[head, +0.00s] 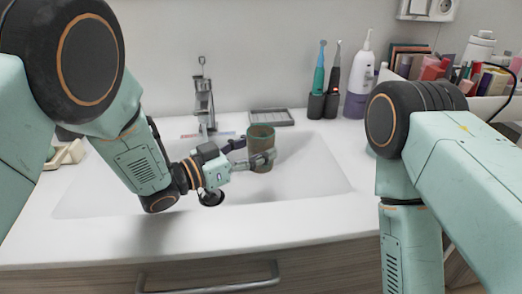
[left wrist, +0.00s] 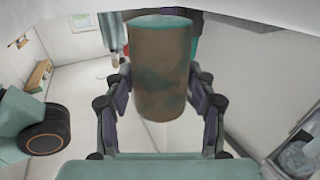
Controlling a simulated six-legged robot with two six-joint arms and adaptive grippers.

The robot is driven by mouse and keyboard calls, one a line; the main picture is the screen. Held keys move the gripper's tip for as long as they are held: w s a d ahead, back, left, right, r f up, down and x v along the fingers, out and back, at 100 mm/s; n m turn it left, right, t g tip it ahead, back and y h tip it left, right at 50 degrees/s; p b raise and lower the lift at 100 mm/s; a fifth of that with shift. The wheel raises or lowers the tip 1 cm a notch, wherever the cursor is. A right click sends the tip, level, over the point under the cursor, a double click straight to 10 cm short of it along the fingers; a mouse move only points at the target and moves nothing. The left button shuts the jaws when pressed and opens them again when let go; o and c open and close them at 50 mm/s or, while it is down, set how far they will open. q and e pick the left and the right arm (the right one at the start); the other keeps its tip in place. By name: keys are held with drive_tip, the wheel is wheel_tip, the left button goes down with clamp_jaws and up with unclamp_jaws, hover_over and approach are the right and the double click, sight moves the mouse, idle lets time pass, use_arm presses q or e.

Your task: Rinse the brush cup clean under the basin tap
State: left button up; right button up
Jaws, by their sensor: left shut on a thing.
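The brush cup (head: 261,146) is a green cup with brown smears on its outside. It is upright above the white basin (head: 310,172), right of the tap. My left gripper (head: 252,157) is shut on it from the left. In the left wrist view the cup (left wrist: 160,68) is large between the two fingers (left wrist: 160,100), brown-stained with teal patches. The tap (head: 205,103) is grey metal at the basin's back edge; I cannot tell whether water runs. My right arm shows at the right, but its gripper is out of the picture.
A grey soap dish or tray (head: 271,118) lies behind the basin. A box of cosmetics (head: 490,82) is further right. The counter front (head: 300,232) is clear.

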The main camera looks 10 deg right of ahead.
use_arm(q)
drive_tip(key=w+a+f+b, duration=0.4)
drive_tip(key=a+b, duration=0.2)
drive_tip(key=shift+a+f, duration=0.15)
drive_tip(key=shift+a, duration=0.25)
idle(0.5)
drive_tip(key=w+a, duration=0.2)
drive_tip(key=a, duration=0.1)
drive_tip(key=w+a, duration=0.1)
drive_tip(key=shift+w+a, duration=0.1)
drive_tip(key=shift+a, duration=0.3)
drive_tip(key=shift+d, duration=0.1)
idle(1.6)
drive_tip(key=s+d+r+p, duration=0.6)
drive_tip(key=d+p, duration=0.2)
drive_tip(key=d, duration=0.1)
drive_tip(key=shift+r+p, duration=0.15)
drive_tip(key=shift+p, duration=0.15)
idle(1.0)
